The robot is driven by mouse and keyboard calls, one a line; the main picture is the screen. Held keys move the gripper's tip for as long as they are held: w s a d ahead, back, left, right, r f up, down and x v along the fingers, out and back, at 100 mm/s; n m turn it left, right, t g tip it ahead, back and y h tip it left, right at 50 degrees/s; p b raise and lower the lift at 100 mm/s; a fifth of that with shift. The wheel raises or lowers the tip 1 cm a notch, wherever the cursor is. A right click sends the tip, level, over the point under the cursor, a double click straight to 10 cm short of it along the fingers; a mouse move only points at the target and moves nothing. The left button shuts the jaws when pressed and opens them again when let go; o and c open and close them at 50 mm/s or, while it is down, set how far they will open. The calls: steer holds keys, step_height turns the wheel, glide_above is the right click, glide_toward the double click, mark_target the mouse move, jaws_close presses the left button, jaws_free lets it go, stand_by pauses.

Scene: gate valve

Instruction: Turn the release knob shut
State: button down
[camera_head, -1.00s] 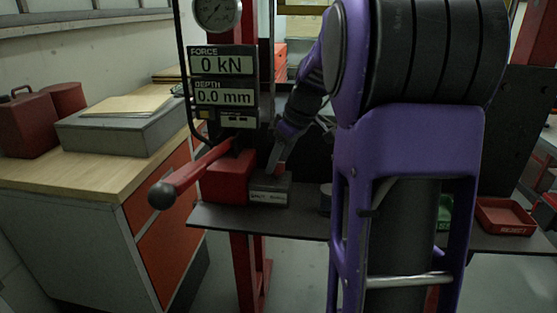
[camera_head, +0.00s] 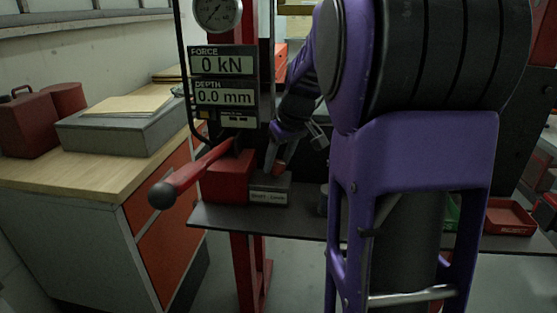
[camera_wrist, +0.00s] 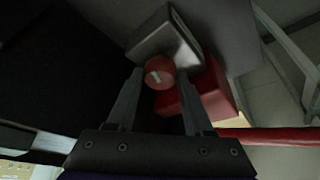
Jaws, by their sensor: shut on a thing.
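The release knob (camera_wrist: 160,73) is a round red knob with a white mark on its face, seen in the wrist view in front of a grey block (camera_wrist: 165,35). My gripper (camera_wrist: 160,78) has one finger on each side of the knob and is shut on it. In the head view my gripper (camera_head: 274,160) reaches down to the grey block, and the knob is mostly hidden by the fingers. A small label (camera_head: 268,197) is on the block's front; its text is too small to read surely.
A red lever (camera_head: 195,177) with a black ball end juts out left from a red base (camera_head: 228,180). The display (camera_head: 223,78) above reads 0 kN and 0.0 mm. A workbench (camera_head: 75,180) stands left. A red tray (camera_head: 510,217) lies at the right.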

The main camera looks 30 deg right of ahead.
steer(key=m, duration=0.2)
steer(key=m+h+p, duration=0.1)
steer(key=shift+a+r+m, duration=0.1)
steer(key=shift+a+m, duration=0.1)
steer(key=shift+m, duration=0.2)
steer(key=m+h, duration=0.1)
steer(key=m, duration=0.2)
steer(key=shift+m+g+h+p, duration=0.3)
steer(key=shift+h+p, duration=0.1)
steer(key=m, duration=0.1)
steer(key=m+h, duration=0.1)
steer(key=m, duration=0.1)
steer(key=shift+w+a+m+g, duration=0.1)
steer(key=shift+a+m+g, duration=0.05)
steer(key=shift+m+g, duration=0.15)
steer(key=shift+m+g+h+b, duration=0.3)
steer(key=shift+m+g+h, duration=0.2)
steer(key=shift+m, duration=1.1)
steer(key=shift+c, duration=1.4)
jaws_free()
